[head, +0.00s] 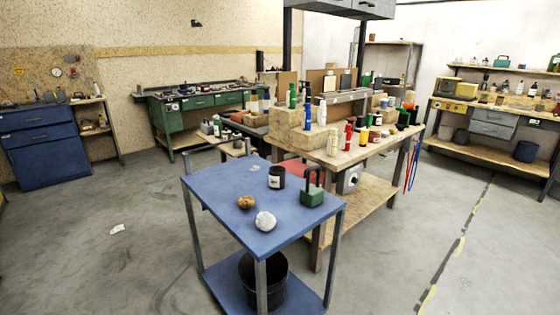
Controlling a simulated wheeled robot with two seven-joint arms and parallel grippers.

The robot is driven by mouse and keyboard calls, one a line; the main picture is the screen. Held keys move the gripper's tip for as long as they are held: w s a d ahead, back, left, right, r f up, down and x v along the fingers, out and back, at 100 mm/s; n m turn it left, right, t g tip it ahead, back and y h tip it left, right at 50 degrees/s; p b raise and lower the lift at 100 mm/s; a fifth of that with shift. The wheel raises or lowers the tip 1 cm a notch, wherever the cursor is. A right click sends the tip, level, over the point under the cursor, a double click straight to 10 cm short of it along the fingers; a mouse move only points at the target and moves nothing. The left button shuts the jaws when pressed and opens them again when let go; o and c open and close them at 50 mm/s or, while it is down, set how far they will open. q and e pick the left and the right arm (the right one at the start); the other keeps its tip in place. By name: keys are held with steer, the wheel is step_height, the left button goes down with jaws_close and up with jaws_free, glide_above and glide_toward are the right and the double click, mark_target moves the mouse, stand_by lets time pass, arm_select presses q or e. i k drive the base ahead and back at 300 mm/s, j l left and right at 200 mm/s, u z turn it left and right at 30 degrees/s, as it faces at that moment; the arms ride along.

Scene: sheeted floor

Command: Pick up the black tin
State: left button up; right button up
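A black tin (276,178) with a pale label stands upright on the top of a blue cart (222,190), toward its back right. A green padlock-shaped object (313,190) stands to its right. A brown lump (246,202) and a white lump (265,221) lie in front of it. Neither of my grippers shows in the head view.
A black bucket (263,283) sits on the cart's lower shelf. Behind the cart, a wooden workbench (340,158) holds several bottles and cans. Open concrete floor (100,255) lies left of the cart, with a small white scrap (118,229) on it.

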mark_target(278, 174)
steer(key=i+l, duration=0.5)
steer(key=l, duration=0.2)
steer(key=i+l+u, duration=0.1)
steer(key=l, duration=0.25)
steer(key=i+l, duration=0.55)
steer(key=l, duration=0.2)
steer(key=i+l+u, duration=0.1)
steer(key=i+l, duration=0.15)
steer(key=l, duration=0.15)
